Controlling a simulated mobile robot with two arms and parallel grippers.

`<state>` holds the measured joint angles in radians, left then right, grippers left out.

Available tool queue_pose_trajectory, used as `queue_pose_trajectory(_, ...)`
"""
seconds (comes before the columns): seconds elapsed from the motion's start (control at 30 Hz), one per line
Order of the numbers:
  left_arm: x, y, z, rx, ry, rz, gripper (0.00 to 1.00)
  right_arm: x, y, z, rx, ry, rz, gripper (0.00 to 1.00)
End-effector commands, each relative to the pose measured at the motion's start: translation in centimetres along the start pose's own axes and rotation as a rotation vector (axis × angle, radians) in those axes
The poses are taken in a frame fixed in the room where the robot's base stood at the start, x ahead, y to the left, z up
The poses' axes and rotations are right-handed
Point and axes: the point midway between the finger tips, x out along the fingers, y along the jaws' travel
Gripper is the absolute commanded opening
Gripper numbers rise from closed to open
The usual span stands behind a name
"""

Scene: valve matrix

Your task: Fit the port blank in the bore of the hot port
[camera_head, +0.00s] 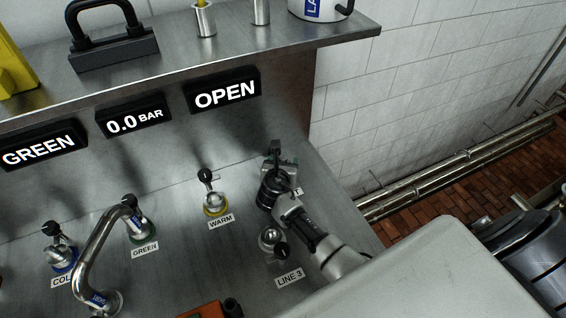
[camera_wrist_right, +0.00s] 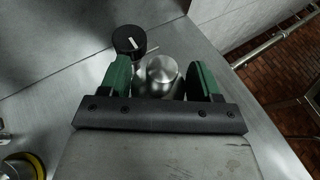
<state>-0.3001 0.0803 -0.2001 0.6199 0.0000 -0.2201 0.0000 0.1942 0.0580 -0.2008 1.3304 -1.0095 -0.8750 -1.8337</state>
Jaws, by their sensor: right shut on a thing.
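My right gripper (camera_head: 276,180) is over the hot port at the right end of the steel panel, and its label is mostly covered by the arm. In the right wrist view, the green-padded fingers (camera_wrist_right: 161,80) are shut on a silver round-topped piece (camera_wrist_right: 160,72), which looks like the port blank. A black knob with a white mark (camera_wrist_right: 128,40) stands just beyond the left finger; it also shows past the gripper in the head view (camera_head: 275,147). The bore is hidden, so I cannot tell how far the blank sits in it. My left gripper is out of view.
The WARM port (camera_head: 215,203) with a yellow ring is left of my right gripper, and the LINE 3 port (camera_head: 270,240) is close to my arm. A bent steel pipe (camera_head: 88,246) stands at the GREEN port. A shelf (camera_head: 200,55) overhangs the panel behind.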

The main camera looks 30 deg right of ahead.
Motion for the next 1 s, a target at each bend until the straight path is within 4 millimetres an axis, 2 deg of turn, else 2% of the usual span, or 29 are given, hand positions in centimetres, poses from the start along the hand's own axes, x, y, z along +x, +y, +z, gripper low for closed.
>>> queue_pose_trajectory(0.4, -0.61, 0.00, -0.06, 0.000, 0.000, 0.000, 0.66, -0.04, 0.04, 0.14, 0.001, -0.001, 0.001, 0.35)
queue_pose_trajectory(1.0, -0.09, 0.03, -0.02, 0.000, 0.001, 0.000, 0.66, 0.26, 0.02, -0.58, 0.000, -0.001, 0.000, 0.35)
